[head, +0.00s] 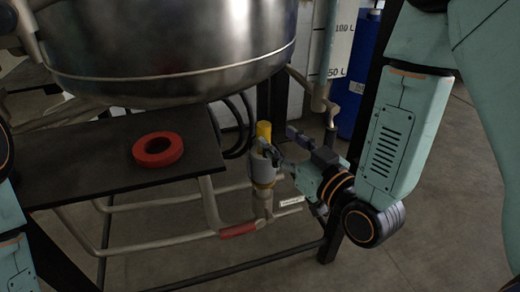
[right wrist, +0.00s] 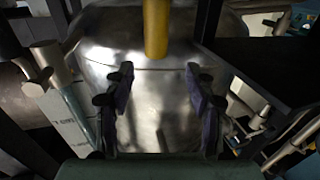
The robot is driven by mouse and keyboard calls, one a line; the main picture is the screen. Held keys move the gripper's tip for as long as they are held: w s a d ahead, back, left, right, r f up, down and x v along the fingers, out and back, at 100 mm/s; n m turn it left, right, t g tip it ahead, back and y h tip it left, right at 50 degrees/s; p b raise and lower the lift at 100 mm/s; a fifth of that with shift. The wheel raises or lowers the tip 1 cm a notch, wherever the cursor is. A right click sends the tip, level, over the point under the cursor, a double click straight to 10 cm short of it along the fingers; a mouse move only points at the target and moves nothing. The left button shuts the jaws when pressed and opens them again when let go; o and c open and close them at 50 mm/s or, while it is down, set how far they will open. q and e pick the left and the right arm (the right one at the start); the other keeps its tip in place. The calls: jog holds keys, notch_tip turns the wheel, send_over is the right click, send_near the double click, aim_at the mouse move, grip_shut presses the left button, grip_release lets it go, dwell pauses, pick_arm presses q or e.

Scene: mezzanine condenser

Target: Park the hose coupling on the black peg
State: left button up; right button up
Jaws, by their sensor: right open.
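My right gripper (head: 282,147) is open, close to the right of a grey collar (head: 263,171) with a yellow band. A yellow peg (head: 264,132) rises from that collar. The collar may be the hose coupling; I cannot be sure. In the right wrist view the two purple-padded fingers (right wrist: 161,92) are apart with nothing between them, and the yellow peg (right wrist: 155,28) shows beyond their tips. A red ring (head: 145,158) lies flat on a dark shelf (head: 95,150). I cannot make out the black peg for certain. My left gripper is out of view.
A large steel vessel (head: 165,45) hangs over the shelf. Beige pipes (head: 150,242), one with a red sleeve (head: 239,229), run below. A blue drum (head: 361,80) and a graduated tube (head: 335,45) stand at the back. Open floor (head: 430,225) lies at right.

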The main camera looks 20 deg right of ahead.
aim_at(268, 131)
jog(key=shift+w+d, duration=0.1)
jog(key=shift+w, duration=0.25)
jog(key=x, duration=0.2)
jog(key=b+x, duration=0.1)
jog(key=x, duration=0.1)
jog(key=b+x, duration=0.1)
jog(key=x, duration=0.1)
jog(key=shift+d+f, duration=0.1)
jog(key=shift+f, duration=0.3)
jog(key=shift+w, duration=0.45)
jog(key=shift+s+r, duration=0.1)
jog(key=shift+c, duration=0.7)
grip_shut()
